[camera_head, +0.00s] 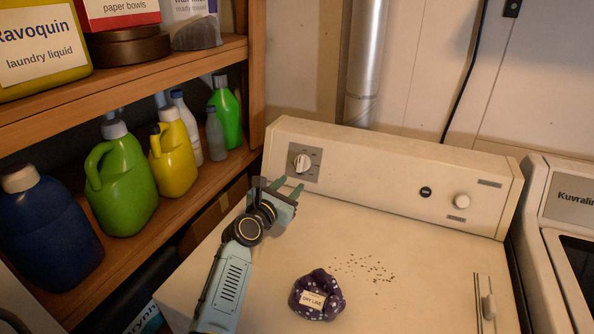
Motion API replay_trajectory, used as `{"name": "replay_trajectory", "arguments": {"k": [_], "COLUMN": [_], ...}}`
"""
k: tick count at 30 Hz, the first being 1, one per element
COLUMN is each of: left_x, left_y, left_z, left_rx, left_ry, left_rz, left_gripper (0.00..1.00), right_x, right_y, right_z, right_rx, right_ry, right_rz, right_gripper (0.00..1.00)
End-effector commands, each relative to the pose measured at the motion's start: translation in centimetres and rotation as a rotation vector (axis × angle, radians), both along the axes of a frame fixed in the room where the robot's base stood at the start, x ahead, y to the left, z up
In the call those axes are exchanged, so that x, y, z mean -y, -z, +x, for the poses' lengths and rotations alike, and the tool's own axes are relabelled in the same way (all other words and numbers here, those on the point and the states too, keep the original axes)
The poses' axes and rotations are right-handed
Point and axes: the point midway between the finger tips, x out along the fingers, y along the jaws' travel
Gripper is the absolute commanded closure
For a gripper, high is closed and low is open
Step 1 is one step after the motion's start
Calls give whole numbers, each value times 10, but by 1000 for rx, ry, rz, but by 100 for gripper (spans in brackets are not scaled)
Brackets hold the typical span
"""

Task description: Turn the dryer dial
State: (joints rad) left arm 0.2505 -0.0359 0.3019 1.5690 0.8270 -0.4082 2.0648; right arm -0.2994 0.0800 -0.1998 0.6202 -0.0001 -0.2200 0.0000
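The cream dryer (380,235) has a raised back panel. A white dial (302,162) sits on a grey square plate at the panel's left end. A second white round knob (462,201) is on the panel's right part, beside a small black button (426,192). My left gripper (288,186) is just below and in front of the left dial, its two green fingertips apart, with nothing seen between them. It appears not to touch the dial. My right gripper is not in view.
A purple dotted pouch (318,296) and scattered dark bits (366,269) lie on the dryer top. Wooden shelves (190,205) with several bottles stand close on the left. A second white machine (560,230) stands at the right. The dryer top's middle is mostly clear.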

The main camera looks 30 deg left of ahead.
Motion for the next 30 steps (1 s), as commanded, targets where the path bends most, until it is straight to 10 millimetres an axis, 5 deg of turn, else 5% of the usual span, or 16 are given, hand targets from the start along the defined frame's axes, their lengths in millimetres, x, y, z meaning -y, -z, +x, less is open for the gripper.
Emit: {"name": "replay_trajectory", "arguments": {"k": [6, 30], "left_x": [-33, -39], "left_y": [3, 4], "left_z": [3, 119], "left_rx": [27, 28], "left_ry": [-76, -73], "left_rz": [-176, -173], "left_gripper": [64, 64], "right_x": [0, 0], "right_y": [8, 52], "right_z": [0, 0], "right_rx": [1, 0], "right_ry": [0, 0], "right_rz": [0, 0], "right_gripper": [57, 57]}}
